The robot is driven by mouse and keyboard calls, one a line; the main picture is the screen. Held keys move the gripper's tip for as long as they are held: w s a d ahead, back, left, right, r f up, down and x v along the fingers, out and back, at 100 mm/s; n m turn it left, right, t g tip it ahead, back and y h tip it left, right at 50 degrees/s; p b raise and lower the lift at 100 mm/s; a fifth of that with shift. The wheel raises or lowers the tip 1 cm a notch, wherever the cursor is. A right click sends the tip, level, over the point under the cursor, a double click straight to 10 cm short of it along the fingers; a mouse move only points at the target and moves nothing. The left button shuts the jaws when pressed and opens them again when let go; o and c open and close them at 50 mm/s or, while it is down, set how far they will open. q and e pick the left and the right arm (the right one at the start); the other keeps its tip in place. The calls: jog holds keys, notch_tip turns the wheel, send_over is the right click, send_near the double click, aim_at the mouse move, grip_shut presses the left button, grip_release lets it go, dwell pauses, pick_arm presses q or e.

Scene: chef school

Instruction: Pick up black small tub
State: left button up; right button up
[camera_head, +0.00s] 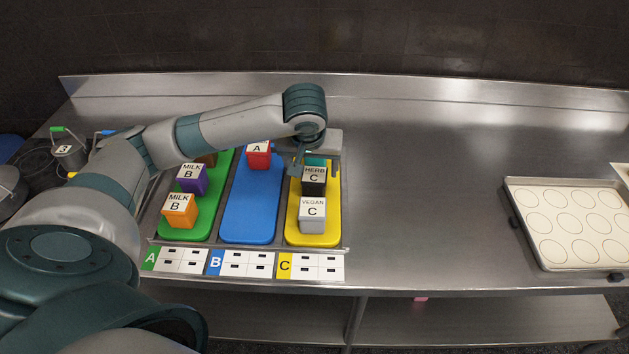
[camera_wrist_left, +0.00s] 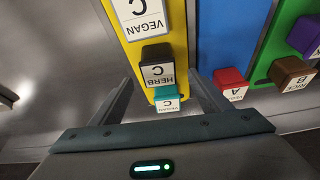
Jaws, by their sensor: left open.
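The black small tub (camera_head: 314,183), labelled HERB C, stands on the yellow board (camera_head: 295,235) between a teal tub (camera_head: 315,160) and a grey tub (camera_head: 312,218) labelled VEGAN C. It also shows in the left wrist view (camera_wrist_left: 156,56). My left gripper (camera_head: 298,168) is open over the far end of the yellow board, close to the black tub. In the left wrist view its fingers (camera_wrist_left: 160,84) point toward the black tub, with the teal tub (camera_wrist_left: 166,92) between them. Nothing is held. My right gripper is not in view.
A red tub (camera_head: 258,158) stands on the blue board (camera_head: 250,205). Purple (camera_head: 193,183) and orange (camera_head: 180,214) tubs stand on the green board (camera_head: 205,220). A baking tray (camera_head: 510,190) lies at the right. The steel counter between is clear.

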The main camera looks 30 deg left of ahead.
aim_at(314, 176)
pick_arm(q)
jog(key=shift+x, duration=1.15)
jog(key=shift+w+f+p, duration=0.15)
jog(key=shift+f+p, duration=0.25)
jog(key=shift+p, duration=0.15)
jog(key=p+x, duration=0.1)
jog(key=x, duration=0.2)
jog(key=shift+w+f+p, duration=0.2)
jog(key=shift+f+p, duration=0.1)
jog(key=shift+f, duration=0.35)
jog(key=shift+r, duration=0.1)
jog(key=c, duration=1.3)
